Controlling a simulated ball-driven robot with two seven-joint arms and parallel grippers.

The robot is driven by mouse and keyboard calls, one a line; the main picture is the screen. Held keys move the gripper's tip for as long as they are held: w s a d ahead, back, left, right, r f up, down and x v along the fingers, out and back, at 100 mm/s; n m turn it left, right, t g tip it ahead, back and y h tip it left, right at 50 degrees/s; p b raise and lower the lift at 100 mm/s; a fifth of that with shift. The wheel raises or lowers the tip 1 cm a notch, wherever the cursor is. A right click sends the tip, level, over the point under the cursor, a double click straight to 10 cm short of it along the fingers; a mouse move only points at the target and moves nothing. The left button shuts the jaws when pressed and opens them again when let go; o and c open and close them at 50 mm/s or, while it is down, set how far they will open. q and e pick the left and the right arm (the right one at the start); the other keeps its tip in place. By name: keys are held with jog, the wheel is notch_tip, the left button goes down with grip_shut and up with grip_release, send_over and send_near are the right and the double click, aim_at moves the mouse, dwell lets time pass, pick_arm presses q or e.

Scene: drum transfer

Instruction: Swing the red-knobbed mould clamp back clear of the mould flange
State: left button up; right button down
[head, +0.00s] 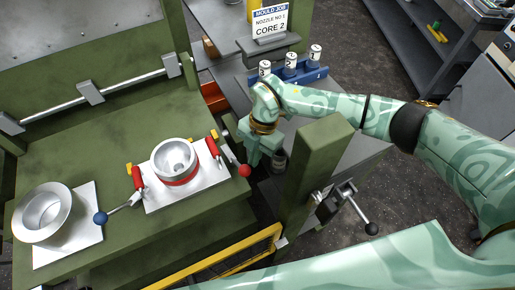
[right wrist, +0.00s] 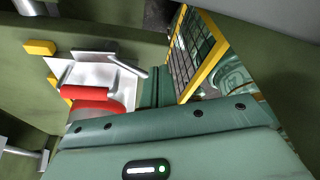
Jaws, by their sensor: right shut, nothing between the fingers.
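The mould (head: 176,157), a pale cup with a red band low around it, stands on a white plate (head: 160,200) on the green bench. The clamp with the red knob (head: 244,170) is at the mould's right. Its red body (head: 212,147) stands beside the flange, and its lever points right and toward me. I cannot tell whether its tip overlaps the flange. My right gripper (head: 255,158) is shut and empty, pointing down just right of the knob; contact is unclear. The right wrist view shows a red part (right wrist: 97,98) near the white plate. My left gripper is out of view.
A second clamp with a blue knob (head: 100,218) is left of the mould. A wide-rimmed metal cup (head: 43,213) stands farther left. A green post (head: 315,165) rises close right of my gripper. A yellow rail (head: 220,258) runs in front. Several labelled containers stand in a blue rack (head: 300,77).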

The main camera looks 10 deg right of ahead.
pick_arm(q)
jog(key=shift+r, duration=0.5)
pick_arm(e)
jog(key=shift+s+a, duration=0.3)
pick_arm(q)
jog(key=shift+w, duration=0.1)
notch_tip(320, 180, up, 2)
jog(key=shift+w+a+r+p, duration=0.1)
jog(key=shift+p, duration=1)
pick_arm(e)
jog(key=w+d+r, duration=0.3)
jog(key=d+r, duration=0.3)
jog(key=r, duration=0.4)
jog(key=shift+d+r, duration=0.15)
jog(key=shift+r, duration=0.05)
